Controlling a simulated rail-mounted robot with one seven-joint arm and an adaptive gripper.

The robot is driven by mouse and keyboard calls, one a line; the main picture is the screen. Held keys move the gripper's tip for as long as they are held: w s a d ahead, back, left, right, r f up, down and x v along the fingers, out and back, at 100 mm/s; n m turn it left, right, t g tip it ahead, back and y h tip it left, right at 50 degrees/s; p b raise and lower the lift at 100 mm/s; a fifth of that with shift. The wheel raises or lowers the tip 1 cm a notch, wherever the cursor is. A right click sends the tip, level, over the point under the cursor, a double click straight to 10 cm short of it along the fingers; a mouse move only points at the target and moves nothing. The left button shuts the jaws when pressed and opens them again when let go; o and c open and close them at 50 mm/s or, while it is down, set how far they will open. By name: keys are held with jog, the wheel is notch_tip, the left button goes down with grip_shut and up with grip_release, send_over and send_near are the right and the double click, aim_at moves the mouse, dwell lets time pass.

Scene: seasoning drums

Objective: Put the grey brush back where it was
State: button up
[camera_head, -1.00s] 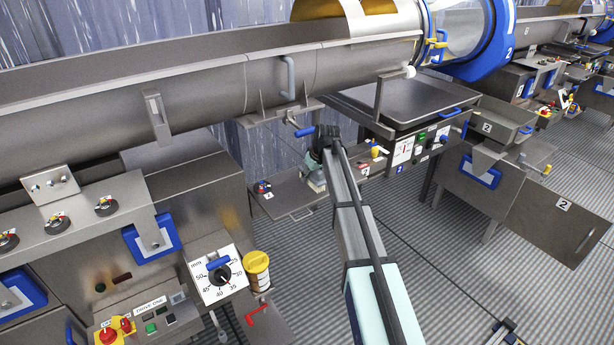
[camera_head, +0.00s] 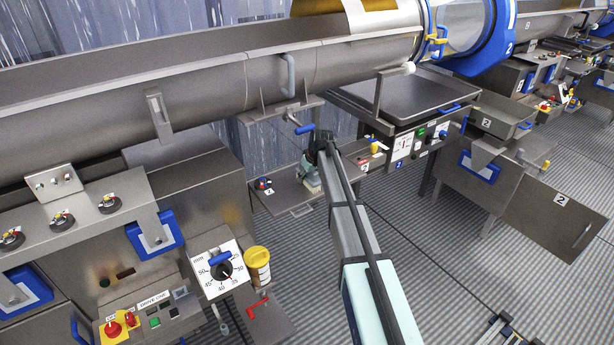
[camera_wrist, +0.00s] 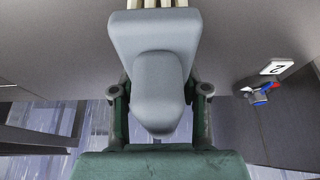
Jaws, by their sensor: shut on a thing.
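The grey brush (camera_wrist: 153,45) fills the middle of the wrist view, with its rounded handle towards me and pale bristles (camera_wrist: 160,3) at the top edge. My gripper (camera_wrist: 160,95) is shut on it, one finger on each side. In the head view my gripper (camera_head: 318,160) is small and far off, under the long drum, with the pale brush (camera_head: 312,182) below it. The brush is over or at a grey tray (camera_head: 285,195) marked 2; I cannot tell whether it touches the tray. My arm hides part of this tray.
The large grey drum (camera_head: 200,100) runs above my gripper, with a blue-handled lever (camera_head: 304,130) close by. A red-and-blue fitting (camera_head: 263,184) sits at the tray's left end. A control panel (camera_head: 405,145) stands to the right. A yellow-lidded container (camera_head: 258,265) is in front.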

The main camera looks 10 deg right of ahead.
aim_at(314, 172)
jog(key=o, duration=1.1)
jog(key=b+v, duration=0.2)
jog(key=v, duration=1)
jog(key=shift+r+b, duration=0.15)
jog(key=shift+b, duration=0.2)
